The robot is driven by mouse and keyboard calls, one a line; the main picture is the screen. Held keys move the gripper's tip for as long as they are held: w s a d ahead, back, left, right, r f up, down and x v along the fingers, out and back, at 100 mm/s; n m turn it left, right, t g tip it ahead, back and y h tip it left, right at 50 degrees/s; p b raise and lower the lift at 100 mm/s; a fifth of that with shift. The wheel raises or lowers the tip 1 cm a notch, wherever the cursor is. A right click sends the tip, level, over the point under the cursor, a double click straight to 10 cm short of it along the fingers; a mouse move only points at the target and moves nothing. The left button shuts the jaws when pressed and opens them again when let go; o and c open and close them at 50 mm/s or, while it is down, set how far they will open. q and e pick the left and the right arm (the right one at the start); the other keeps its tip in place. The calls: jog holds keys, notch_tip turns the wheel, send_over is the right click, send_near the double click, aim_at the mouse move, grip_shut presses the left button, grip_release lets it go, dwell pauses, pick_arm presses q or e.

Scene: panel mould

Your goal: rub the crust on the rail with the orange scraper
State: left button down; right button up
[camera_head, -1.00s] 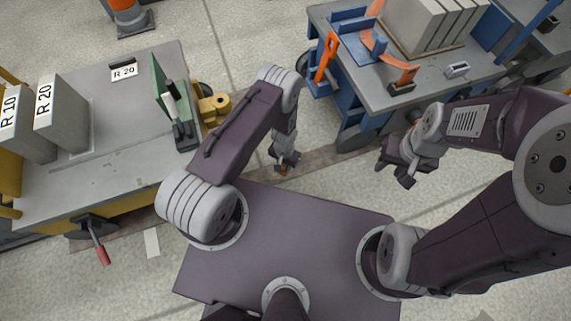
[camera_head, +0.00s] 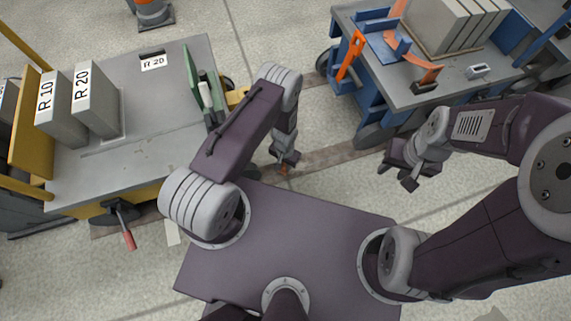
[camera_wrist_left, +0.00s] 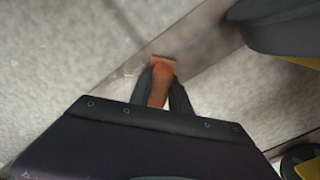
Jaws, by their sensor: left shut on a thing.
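My left gripper (camera_head: 284,162) hangs beside my base, over the floor, and is shut on the orange scraper (camera_head: 283,170). The left wrist view shows the scraper (camera_wrist_left: 161,68) between the two dark fingers, its blunt end pointing away. My right gripper (camera_head: 396,174) is empty, its fingers apart, in front of the blue cart. A green upright part (camera_head: 190,78) stands on the right edge of the grey table at the left.
The grey table (camera_head: 150,110) on a yellow frame holds R 10 (camera_head: 58,108) and R 20 (camera_head: 95,98) blocks; a red-handled lever (camera_head: 128,238) juts from its front. The blue cart (camera_head: 420,85) carries orange tools and grey slabs.

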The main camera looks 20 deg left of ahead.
pick_arm(q)
jog(key=shift+r+p, duration=0.35)
jog(key=shift+r, duration=0.55)
notch_tip(320, 180, up, 5)
jog(key=p, duration=0.4)
jog(key=shift+r+p, duration=0.15)
jog(key=shift+p, duration=0.2)
